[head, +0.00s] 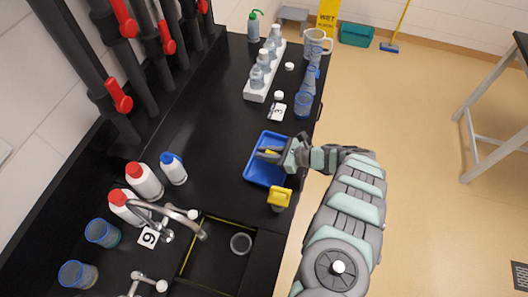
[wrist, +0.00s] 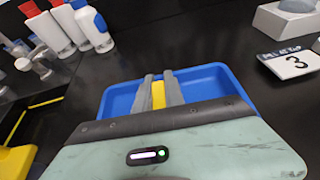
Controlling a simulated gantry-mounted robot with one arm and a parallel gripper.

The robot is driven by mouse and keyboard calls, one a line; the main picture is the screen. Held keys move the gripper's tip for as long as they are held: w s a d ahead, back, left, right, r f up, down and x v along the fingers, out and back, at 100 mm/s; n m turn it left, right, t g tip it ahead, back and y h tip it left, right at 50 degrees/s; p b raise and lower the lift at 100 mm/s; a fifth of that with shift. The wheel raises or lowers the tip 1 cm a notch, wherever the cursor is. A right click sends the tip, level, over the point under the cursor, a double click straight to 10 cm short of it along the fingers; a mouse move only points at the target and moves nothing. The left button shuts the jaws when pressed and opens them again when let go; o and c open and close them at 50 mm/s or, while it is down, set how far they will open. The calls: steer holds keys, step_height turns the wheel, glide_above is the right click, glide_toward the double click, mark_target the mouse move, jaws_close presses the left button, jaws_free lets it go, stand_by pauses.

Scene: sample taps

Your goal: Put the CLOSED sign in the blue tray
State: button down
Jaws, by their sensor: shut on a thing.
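The blue tray (head: 252,174) lies on the black bench, just left of my gripper (head: 266,153) in the head view. My gripper is over the tray and shut on a thin yellow piece (head: 269,152), seemingly the CLOSED sign; no lettering can be read. In the wrist view the yellow piece (wrist: 158,95) shows between the two grey fingers of my gripper (wrist: 158,78), with the blue tray (wrist: 215,75) behind and below. The fingers hide part of the tray, and I cannot tell whether the piece touches its floor.
A yellow-topped object (head: 280,196) stands near the bench edge, close to the tray. A sink (head: 215,262) with a tap (head: 190,222) is nearer. White bottles (head: 145,180) stand left, a bottle rack (head: 256,95) and a card marked 3 (head: 277,113) beyond the tray.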

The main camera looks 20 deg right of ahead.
steer(key=shift+w+r, duration=0.1)
steer(key=shift+f, duration=0.2)
steer(key=c, duration=1.4)
jaws_free()
steer(key=shift+r, duration=0.15)
